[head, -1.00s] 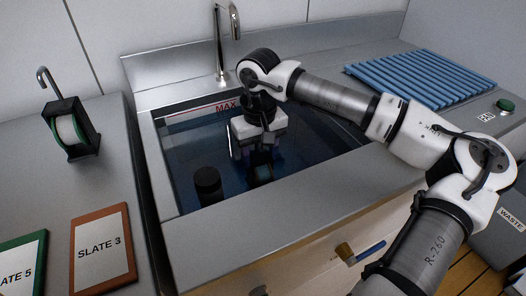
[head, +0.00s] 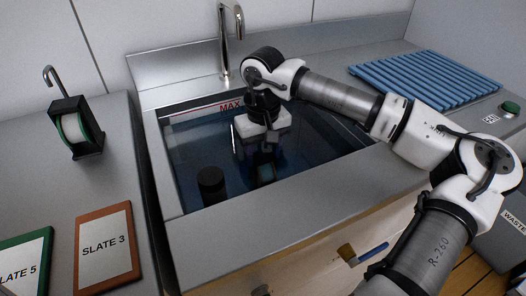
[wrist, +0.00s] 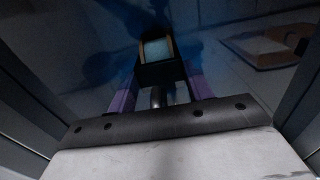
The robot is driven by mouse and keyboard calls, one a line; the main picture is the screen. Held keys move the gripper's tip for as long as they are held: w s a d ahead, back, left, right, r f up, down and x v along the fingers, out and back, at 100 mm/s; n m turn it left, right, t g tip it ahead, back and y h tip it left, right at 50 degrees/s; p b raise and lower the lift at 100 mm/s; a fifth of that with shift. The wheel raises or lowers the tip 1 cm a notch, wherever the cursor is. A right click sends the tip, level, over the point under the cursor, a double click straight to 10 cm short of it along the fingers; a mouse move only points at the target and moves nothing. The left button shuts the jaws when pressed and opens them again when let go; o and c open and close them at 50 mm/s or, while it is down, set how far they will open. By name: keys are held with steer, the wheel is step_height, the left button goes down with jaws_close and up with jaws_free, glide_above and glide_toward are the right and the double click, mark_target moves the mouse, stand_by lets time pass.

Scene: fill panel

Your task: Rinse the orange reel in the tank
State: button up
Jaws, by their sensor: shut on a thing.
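The orange reel (wrist: 156,49) shows in the wrist view as a dark frame around a pale roll with orange edges. My gripper (wrist: 157,92) is shut on the reel's handle, between its two purple fingers. In the head view the reel (head: 265,172) is a dark shape inside the sunken tank (head: 330,187), under the bluish water. My gripper (head: 262,146) reaches down into the tank, its fingers dim and hard to make out there. How deep the reel sits, and whether it touches the bottom, I cannot tell.
A dark cylinder (head: 211,183) stands in the tank, left of the reel. The tap (head: 226,45) rises behind. A green-rimmed reel (head: 77,128) and Slate 3 (head: 104,246) are on the left counter. A blue ribbed rack (head: 428,78) and green button (head: 511,107) are on the right.

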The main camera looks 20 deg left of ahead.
step_height(320, 180, up, 26)
steer(key=p, duration=1.7)
steer(key=shift+f, duration=0.2)
